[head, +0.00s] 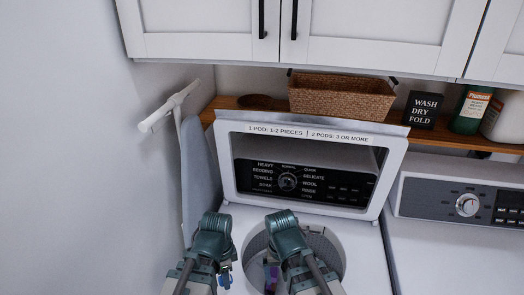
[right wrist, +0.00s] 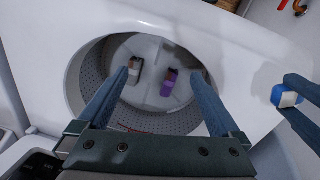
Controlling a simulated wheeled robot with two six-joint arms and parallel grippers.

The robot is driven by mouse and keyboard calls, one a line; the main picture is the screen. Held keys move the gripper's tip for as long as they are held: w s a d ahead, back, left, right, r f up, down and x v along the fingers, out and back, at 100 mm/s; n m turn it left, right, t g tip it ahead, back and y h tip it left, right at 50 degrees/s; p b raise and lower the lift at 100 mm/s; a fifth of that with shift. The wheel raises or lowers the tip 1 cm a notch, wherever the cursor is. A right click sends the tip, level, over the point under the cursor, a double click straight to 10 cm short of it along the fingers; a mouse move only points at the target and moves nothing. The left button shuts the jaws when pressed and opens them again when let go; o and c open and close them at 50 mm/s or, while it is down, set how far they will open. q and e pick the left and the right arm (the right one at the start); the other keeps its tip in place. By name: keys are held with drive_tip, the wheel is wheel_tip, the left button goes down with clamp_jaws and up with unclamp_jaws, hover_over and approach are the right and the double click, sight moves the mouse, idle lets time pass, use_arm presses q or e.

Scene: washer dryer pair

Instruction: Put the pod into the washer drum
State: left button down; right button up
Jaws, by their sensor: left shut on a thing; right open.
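The pod, blue and white, shows at the right of the right wrist view (right wrist: 286,98). My left gripper (head: 225,277) is shut on it, beside the drum opening. The washer drum (head: 328,250) is open under the raised lid, a round grey tub with holes in its wall. My right gripper (right wrist: 165,74) is open and empty over the drum opening, its fingers spread and pointing into it. A purple item (right wrist: 169,83) and a small dark and white item (right wrist: 134,68) lie on the drum floor.
The raised washer lid (head: 389,175) stands behind the opening. An ironing board (head: 198,165) leans at the left wall. A shelf with a wicker basket (head: 340,98), a sign (head: 425,110) and bottles is behind. The dryer (head: 440,250) stands to the right.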

drive_tip(key=s+n, duration=0.1)
drive_tip(key=n, duration=0.1)
drive_tip(key=s+n, duration=0.1)
drive_tip(key=shift+s+a+f+n, duration=0.1)
drive_tip(key=shift+a+f+n, duration=0.1)
drive_tip(key=shift+f+n, duration=0.2)
